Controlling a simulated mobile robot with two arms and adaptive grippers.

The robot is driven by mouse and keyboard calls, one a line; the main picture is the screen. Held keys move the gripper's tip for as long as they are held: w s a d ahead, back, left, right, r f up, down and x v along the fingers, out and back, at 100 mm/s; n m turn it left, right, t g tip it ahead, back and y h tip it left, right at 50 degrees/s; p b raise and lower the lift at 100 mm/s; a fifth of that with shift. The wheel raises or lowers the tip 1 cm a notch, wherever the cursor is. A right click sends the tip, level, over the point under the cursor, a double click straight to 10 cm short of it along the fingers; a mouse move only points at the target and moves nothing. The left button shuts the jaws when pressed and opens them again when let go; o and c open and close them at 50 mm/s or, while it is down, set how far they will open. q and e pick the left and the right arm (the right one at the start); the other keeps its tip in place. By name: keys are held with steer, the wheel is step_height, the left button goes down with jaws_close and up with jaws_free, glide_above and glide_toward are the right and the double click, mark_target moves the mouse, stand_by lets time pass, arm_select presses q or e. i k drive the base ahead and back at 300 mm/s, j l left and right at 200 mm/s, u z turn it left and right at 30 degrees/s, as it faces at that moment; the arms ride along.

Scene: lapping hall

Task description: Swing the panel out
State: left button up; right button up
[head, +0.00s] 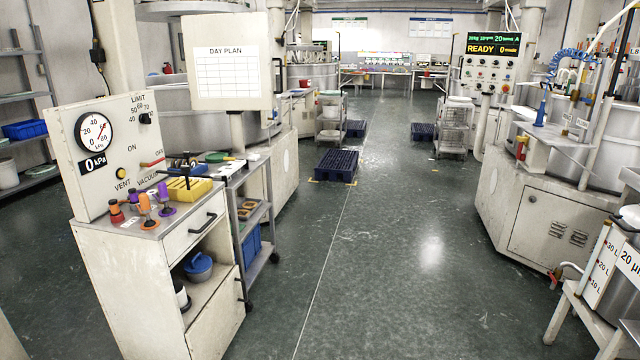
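A white control panel (487,68) stands at the right, beside the large lapping machine. It has a lit display reading READY, with knobs and buttons below. A second upright panel (227,60) stands at the left on a post behind the white cabinet. It carries a paper headed DAY PLAN and a dark handle (277,75) on its right edge. I cannot tell which of the two the task means. Neither of my grippers is in view.
A white cabinet (184,267) with a gauge board (105,150) stands at the near left, with a trolley (252,200) behind it. Lapping machines line both sides. A dark pallet (336,165) lies on the floor further off. The middle aisle (385,260) is clear.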

mark_target(230, 58)
steer(key=i, duration=2.55)
